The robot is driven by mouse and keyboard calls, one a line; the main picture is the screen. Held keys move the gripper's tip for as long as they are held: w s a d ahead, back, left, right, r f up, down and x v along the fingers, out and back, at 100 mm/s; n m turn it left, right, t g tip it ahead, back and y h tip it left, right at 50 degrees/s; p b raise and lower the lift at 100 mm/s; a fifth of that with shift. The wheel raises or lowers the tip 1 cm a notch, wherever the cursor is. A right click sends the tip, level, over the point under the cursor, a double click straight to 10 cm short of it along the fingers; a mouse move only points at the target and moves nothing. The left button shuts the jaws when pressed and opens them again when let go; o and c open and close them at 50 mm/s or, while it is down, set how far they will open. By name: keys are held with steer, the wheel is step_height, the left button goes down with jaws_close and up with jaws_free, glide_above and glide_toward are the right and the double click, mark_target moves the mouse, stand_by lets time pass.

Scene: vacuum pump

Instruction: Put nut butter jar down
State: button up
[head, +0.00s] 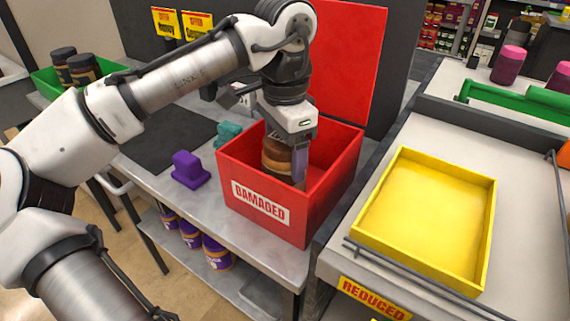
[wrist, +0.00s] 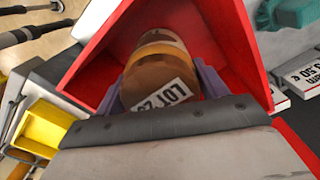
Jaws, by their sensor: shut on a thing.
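The nut butter jar (head: 276,160) is brown with a tan band and sits inside the red box (head: 252,186) labelled DAMAGED. My gripper (head: 290,160) reaches down into the box and is shut on the jar. In the wrist view the jar (wrist: 158,75) shows a white LOT label, with a purple-grey finger on each side. The red box walls (wrist: 225,35) surround it there. The jar's base is hidden, so I cannot tell whether it touches the box floor.
A yellow tray (head: 430,215) lies empty on the counter to the right. A purple block (head: 189,170) and a teal object (head: 228,133) stand left of the box. A green crate (head: 48,82) with dark jars is at the far left. A red panel (head: 350,62) rises behind the box.

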steer(key=shift+f, duration=1.45)
steer(key=shift+f, duration=0.1)
steer(key=o, duration=1.3)
step_height(320, 180, up, 12)
steer(key=shift+r+p, duration=0.1)
steer(key=shift+p, duration=0.35)
